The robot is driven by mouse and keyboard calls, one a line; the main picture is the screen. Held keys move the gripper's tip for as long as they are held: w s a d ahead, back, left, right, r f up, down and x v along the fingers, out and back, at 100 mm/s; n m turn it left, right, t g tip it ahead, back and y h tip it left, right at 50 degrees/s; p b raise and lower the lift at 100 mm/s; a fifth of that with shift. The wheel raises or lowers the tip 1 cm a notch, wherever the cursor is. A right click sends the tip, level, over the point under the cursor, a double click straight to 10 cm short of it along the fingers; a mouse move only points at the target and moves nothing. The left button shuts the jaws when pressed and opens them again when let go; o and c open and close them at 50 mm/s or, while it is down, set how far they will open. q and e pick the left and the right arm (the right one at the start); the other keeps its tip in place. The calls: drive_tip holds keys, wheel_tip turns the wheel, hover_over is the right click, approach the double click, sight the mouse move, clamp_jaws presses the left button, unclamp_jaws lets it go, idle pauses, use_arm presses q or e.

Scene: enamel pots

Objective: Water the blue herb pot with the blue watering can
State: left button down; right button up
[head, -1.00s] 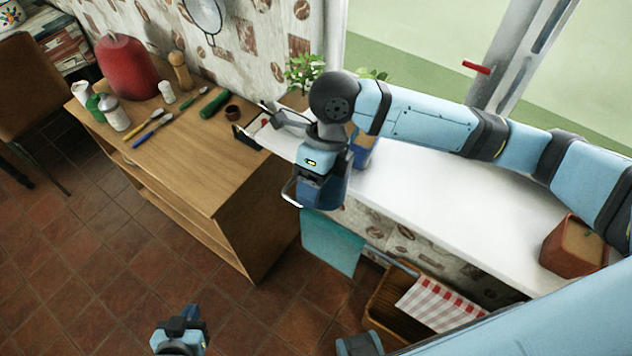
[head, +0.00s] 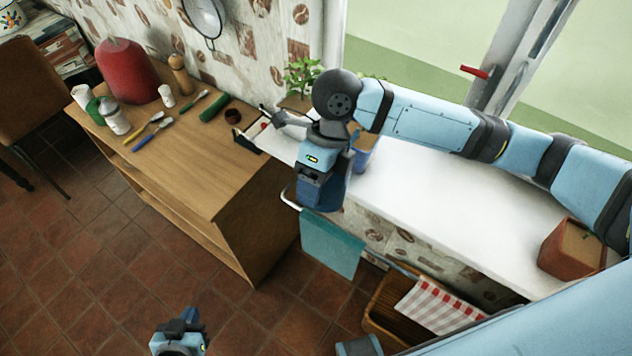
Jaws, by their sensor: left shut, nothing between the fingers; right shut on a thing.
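My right gripper (head: 318,182) is shut on the blue watering can (head: 337,192), at the left end of the white windowsill. The gripper and wrist hide much of the can, so its tilt and the spout's aim are unclear. The blue herb pot (head: 362,158) stands on the sill just right of and behind the can, partly covered by my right arm. Some green leaves show above the arm. I cannot tell whether the can touches the pot. My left gripper (head: 180,328) is shut and empty, low over the tiled floor.
Another leafy plant (head: 302,76) stands at the sill's far left corner. A terracotta planter (head: 572,248) is on the sill at the right. A wooden cabinet (head: 225,185) with jars and utensils stands left. A teal towel (head: 331,243) hangs below the sill, above a wooden crate (head: 385,300).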

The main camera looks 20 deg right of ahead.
drive_tip(key=shift+w+d+r+y+p, duration=0.1)
drive_tip(key=shift+r+y+p, duration=0.3)
drive_tip(key=shift+r, duration=0.35)
idle(0.7)
drive_tip(key=shift+f, duration=0.1)
